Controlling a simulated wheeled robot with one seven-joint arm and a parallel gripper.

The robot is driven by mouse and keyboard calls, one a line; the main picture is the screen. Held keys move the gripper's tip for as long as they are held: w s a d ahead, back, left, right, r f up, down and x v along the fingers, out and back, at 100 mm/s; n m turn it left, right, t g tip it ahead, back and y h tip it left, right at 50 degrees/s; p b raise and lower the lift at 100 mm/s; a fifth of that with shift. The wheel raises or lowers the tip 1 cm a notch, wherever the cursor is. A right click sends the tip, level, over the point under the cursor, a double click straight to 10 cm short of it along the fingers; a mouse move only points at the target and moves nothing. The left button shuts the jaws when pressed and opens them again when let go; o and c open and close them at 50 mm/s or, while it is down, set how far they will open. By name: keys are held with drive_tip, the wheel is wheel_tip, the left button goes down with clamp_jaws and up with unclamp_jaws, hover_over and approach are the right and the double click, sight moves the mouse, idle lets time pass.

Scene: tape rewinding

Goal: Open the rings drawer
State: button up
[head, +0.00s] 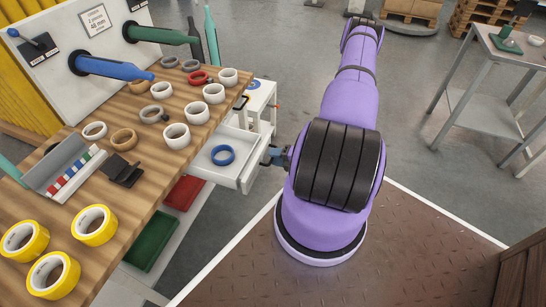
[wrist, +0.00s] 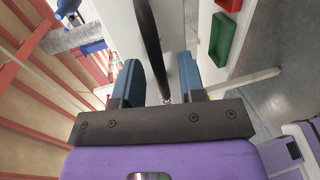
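The rings drawer (head: 240,138) is a white drawer below the right edge of the wooden workbench. It stands pulled out, and a blue ring (head: 222,155) lies inside it. My gripper (head: 274,156) is at the drawer's front, mostly hidden by my purple arm in the head view. In the wrist view my gripper (wrist: 160,80) has its two blue-grey fingers apart. A dark handle bar (wrist: 153,45) runs between them, nearer the left finger, with a clear gap to the right finger. I cannot tell whether the left finger touches the bar.
The workbench (head: 150,195) carries several tape rolls and rings. A red bin (head: 184,193) and a green bin (head: 150,240) sit below it. A grey metal table (head: 490,105) stands at the right. The floor between is clear.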

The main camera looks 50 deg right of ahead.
drive_tip(key=v, duration=0.9)
drive_tip(key=shift+s, duration=0.25)
drive_tip(key=w+a+r+n+g+y, duration=0.2)
drive_tip(key=w+a+r+n+g, duration=0.15)
drive_tip(key=r+n, duration=0.6)
drive_tip(key=w+a+r+n+g+y, duration=0.25)
drive_tip(key=w+r+n+g, duration=0.35)
drive_tip(key=r, duration=0.6)
drive_tip(key=w+a+r+n+g+y, duration=0.1)
drive_tip(key=w+a+r+n+g, duration=0.2)
drive_tip(key=r+n, duration=0.75)
drive_tip(key=s+a+r+n+g+h, duration=0.1)
drive_tip(key=s+a+r+n+h, duration=0.15)
drive_tip(key=a+r+n, duration=0.4)
drive_tip(key=s+a+r+n+g+h, duration=0.1)
drive_tip(key=s+a+r+n+h, duration=0.15)
drive_tip(key=a+r+n, duration=0.4)
drive_tip(key=s+a+r+n+t+h, duration=0.2)
drive_tip(key=s+r+n+h, duration=0.1)
drive_tip(key=s+r+n, duration=0.1)
drive_tip(key=s+a+r+n+t+h, duration=0.2)
drive_tip(key=s+r+n+t+h, duration=0.1)
drive_tip(key=s+r+n, duration=0.2)
wheel_tip(320, 180, up, 3)
drive_tip(key=shift+s+a+r+n, duration=0.2)
drive_tip(key=shift+s+a+n, duration=0.15)
drive_tip(key=shift+n, duration=0.65)
